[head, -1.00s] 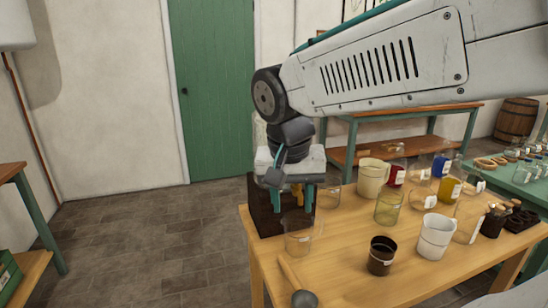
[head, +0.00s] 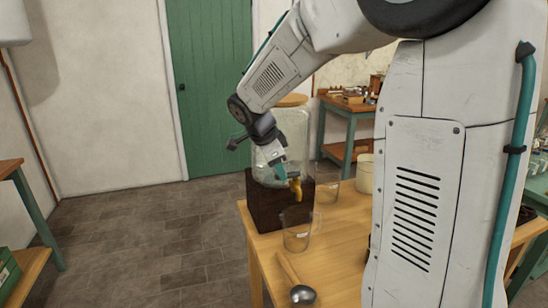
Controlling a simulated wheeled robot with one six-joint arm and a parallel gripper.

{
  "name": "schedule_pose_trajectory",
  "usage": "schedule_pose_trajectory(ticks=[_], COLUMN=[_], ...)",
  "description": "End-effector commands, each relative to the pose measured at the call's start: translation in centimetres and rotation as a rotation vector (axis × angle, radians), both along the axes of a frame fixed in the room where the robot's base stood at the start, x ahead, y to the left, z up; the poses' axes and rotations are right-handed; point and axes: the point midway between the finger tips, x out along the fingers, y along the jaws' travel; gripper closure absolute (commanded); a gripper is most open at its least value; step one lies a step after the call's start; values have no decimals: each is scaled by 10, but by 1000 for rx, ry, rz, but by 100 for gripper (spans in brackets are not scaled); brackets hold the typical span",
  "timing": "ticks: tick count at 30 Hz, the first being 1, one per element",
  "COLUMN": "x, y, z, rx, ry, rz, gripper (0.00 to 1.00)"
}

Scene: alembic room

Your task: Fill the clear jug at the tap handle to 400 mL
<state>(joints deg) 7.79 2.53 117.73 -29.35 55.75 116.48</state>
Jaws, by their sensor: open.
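A large clear glass dispenser (head: 270,135) stands on a dark wooden block (head: 262,205) at the table's left end. Its yellow tap handle (head: 295,187) sticks out at the front. My gripper (head: 281,175) is just left of the tap handle, with its teal fingers pointing down to it. The jaws are open; the picture does not show whether they touch the handle. A clear jug (head: 297,232) with a small white label stands on the table below and in front of the tap. I cannot make out a liquid level in it.
A ladle (head: 302,294) lies at the table's front left edge. A clear beaker (head: 328,190) and a cream jug (head: 365,172) stand right of the dispenser. The floor at left is free.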

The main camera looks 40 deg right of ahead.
Motion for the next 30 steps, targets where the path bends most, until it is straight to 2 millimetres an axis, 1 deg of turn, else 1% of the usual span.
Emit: schedule_pose_trajectory(ticks=[1,3,6,10,16,17,18,20,21,23,24,25,26,30], x=[0,1,1,2,2,2,2,2,2,2,2,2,2,1], y=[-3,-6,-10,-12,-11,-11,-11,-11,-11,-11,-11,-11,-11,-11], z=[-7,-15,-21,-25,-25,-25,-25,-25,-25,-25,-25,-25,-25,-25], rx=[1,1,0,0,1,1,1,1,1,1,1,1,1,1], ry=[3,2,1,-1,-1,-1,-1,-1,-1,-1,-1,-1,-1,-1], rz=[-1,-1,0,0,1,1,1,1,1,1,1,1,1,10], gripper=[58,58,58,58,58,60,72,88,99,100,86,94,100,100])
